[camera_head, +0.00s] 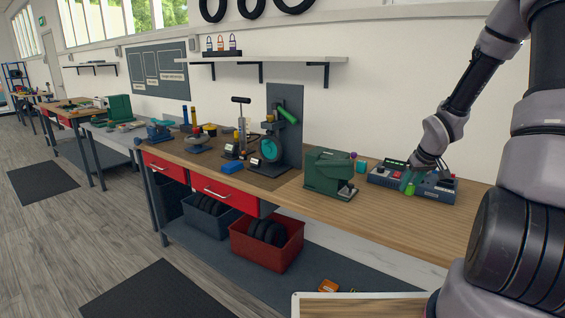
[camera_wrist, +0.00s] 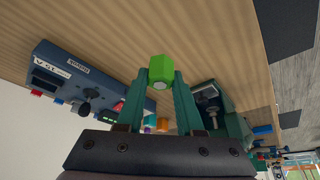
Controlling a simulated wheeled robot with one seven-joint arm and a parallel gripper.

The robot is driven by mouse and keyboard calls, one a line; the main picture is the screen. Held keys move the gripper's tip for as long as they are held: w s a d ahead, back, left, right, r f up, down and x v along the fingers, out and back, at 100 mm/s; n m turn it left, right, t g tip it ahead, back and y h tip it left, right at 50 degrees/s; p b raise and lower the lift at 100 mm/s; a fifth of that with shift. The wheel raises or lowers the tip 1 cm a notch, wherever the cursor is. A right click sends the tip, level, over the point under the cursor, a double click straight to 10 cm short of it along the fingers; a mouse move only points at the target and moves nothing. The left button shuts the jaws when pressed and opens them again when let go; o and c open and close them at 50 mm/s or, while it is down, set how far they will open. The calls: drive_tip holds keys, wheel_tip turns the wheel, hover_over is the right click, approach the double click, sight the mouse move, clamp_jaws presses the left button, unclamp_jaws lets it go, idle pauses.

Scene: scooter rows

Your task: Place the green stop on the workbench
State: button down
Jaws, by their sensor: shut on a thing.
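The green stop (camera_head: 410,190) is a small bright green block with a pale round end. In the wrist view the green stop (camera_wrist: 161,68) sits between the tips of my two teal fingers. My gripper (camera_head: 408,183) is shut on it, pointing down over the right part of the workbench, in front of the control box. The workbench (camera_head: 430,215) has a light wooden top, and its bare wood (camera_wrist: 120,30) fills much of the wrist view. The height of the stop above the wood is hard to tell.
A wheel stand (camera_head: 285,125) and tools are further left. The front right wood is clear.

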sight(406, 216)
drive_tip(key=f, duration=0.3)
drive_tip(key=d+f, duration=0.1)
drive_tip(key=f, duration=0.2)
drive_tip(key=d+f, duration=0.1)
drive_tip(key=f, duration=0.3)
drive_tip(key=shift+w, duration=0.1)
idle(0.4)
drive_tip(key=c, duration=0.5)
unclamp_jaws()
drive_tip(key=shift+c, duration=0.2)
